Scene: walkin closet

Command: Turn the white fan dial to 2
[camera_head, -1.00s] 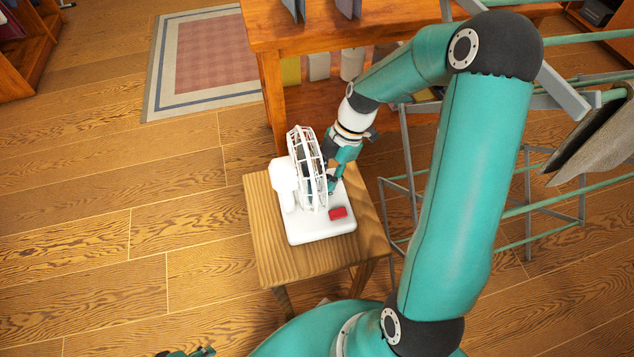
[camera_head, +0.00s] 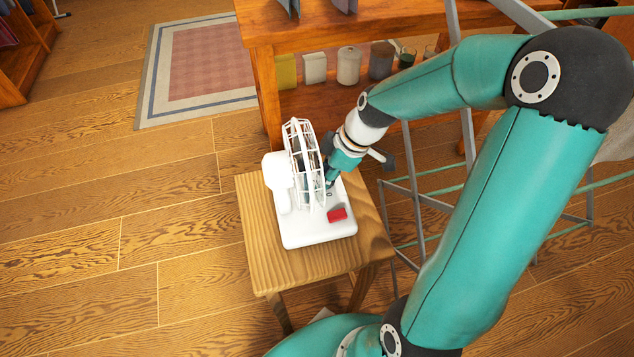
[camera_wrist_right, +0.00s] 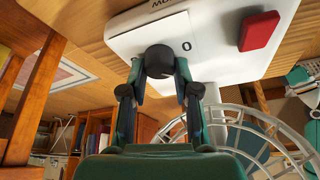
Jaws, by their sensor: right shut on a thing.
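The white fan (camera_head: 305,165) stands on a wooden stool, its round wire cage upright on a flat white base (camera_head: 303,236). In the right wrist view, a dark round dial (camera_wrist_right: 158,58) sits on the white base (camera_wrist_right: 125,42), with a printed 0 beside it. My right gripper (camera_wrist_right: 159,72) is shut on the dial, one finger on each side. In the head view, my right gripper (camera_head: 331,181) is down beside the cage, and the dial is hardly visible there. Which way the dial points is unclear. My left gripper is out of view.
A red block (camera_head: 337,214) is on the base, close to the dial; it also shows in the right wrist view (camera_wrist_right: 260,31). The stool (camera_head: 262,272) stands near a wooden shelf unit (camera_head: 262,95) holding jars. A metal rack (camera_head: 415,190) is at right. Floor left is clear.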

